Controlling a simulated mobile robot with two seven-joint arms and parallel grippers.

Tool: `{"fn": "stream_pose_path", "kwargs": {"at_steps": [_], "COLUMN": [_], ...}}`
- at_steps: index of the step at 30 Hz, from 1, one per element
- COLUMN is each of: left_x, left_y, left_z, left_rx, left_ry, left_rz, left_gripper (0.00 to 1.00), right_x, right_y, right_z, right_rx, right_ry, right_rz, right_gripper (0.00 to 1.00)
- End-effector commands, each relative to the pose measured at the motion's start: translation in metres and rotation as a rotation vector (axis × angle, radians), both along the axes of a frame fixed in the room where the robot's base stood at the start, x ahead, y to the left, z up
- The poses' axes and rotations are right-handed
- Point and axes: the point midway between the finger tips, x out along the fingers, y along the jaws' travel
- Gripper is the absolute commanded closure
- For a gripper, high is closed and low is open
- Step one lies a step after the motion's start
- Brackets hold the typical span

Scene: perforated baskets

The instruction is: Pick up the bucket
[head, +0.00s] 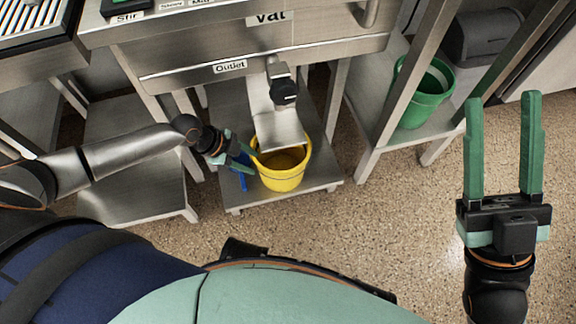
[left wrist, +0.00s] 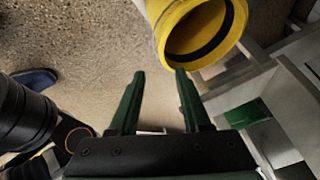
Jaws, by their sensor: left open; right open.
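A yellow bucket (head: 283,182) stands upright on a low metal shelf (head: 325,176), under a metal chute (head: 275,125). My left gripper (head: 247,160) is open at the bucket's left side. In the left wrist view, the yellow bucket (left wrist: 171,24) is at the top, just beyond the fingertips of my left gripper (left wrist: 158,73). The right-hand fingertip overlaps the rim in that view; I cannot tell if it touches. Nothing shows between the fingers. My right gripper (head: 503,98) is open and empty over the floor at the right.
A green bucket (head: 428,95) stands on another low shelf at the right, behind a metal leg (head: 398,100). A small blue item (head: 241,179) is beside the yellow bucket. The metal unit labelled Outlet (head: 230,66) overhangs the shelf. The speckled floor in front is clear.

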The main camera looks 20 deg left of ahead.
Motion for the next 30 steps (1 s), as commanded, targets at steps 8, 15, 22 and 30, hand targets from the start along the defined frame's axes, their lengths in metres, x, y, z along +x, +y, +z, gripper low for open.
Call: {"fn": "stream_pose_path", "kwargs": {"at_steps": [8, 15, 22, 30], "left_x": [0.013, 0.021, 0.029, 0.037], "left_y": [-0.018, -0.029, -0.035, -0.045], "left_z": [-0.043, -0.063, -0.089, -0.110], "left_rx": [0.000, 0.001, 0.001, 0.002], "left_ry": [0.002, 0.001, 0.001, 0.001], "left_rz": [-0.003, -0.004, -0.003, -0.002], "left_gripper": [0.52, 0.52, 0.52, 0.52], "right_x": [-0.001, 0.000, 0.001, 0.002], "right_y": [0.003, 0.005, 0.007, 0.009], "right_z": [-0.026, -0.038, -0.060, -0.076], "right_rx": [-0.014, -0.026, -0.042, -0.061], "right_ry": [-0.002, 0.004, 0.009, 0.014], "right_rz": [-0.002, -0.006, -0.014, -0.020], "right_gripper": [0.50, 0.50, 0.50, 0.50]}}
